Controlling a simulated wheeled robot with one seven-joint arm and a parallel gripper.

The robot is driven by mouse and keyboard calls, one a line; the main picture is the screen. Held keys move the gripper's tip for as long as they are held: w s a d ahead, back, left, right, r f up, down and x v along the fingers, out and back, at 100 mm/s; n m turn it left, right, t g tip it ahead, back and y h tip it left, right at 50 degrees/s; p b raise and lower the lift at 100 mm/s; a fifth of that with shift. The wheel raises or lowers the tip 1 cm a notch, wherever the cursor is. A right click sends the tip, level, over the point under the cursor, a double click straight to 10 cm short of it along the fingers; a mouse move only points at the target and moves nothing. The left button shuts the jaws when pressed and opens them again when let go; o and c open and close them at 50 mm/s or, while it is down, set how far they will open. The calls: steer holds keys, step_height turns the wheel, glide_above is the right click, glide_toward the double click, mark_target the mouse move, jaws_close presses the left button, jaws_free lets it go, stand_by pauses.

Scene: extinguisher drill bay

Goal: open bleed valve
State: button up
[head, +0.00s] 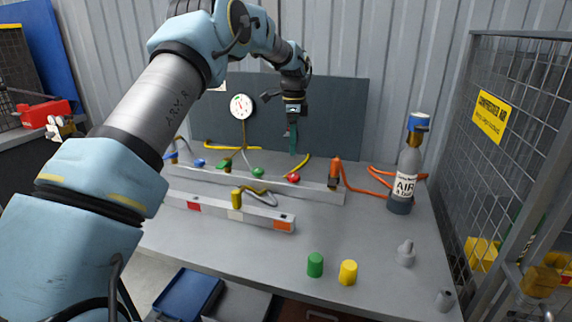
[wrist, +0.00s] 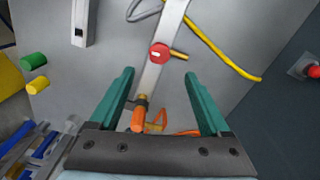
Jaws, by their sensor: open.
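A red valve knob (head: 293,178) sits near the right end of the rear grey rail (head: 320,191). In the wrist view the red knob (wrist: 160,53) has a brass-coloured stub to its right. Green knobs (head: 257,173) and a blue knob (head: 199,162) sit further left on that rail; no label shows which is the bleed valve. My gripper (head: 293,143) hangs above the red knob, pointing down. In the wrist view its teal fingers (wrist: 159,75) are open and empty, and the red knob shows just beyond the tips, between their lines. I see no contact.
An orange fitting (head: 335,172) with an orange hose stands at the rail's right end. An air bottle (head: 404,180) stands to the right. A front rail (head: 262,215) carries coloured patches. Green (head: 315,265) and yellow (head: 348,272) caps stand nearer. A pressure gauge (head: 242,106) is behind.

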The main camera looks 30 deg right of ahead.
mark_target(292, 174)
step_height(292, 174, down, 10)
steer(key=p, duration=0.2)
steer(key=shift+f+p, duration=0.15)
steer(key=shift+p, duration=0.2)
jaws_close()
stand_by(0.5)
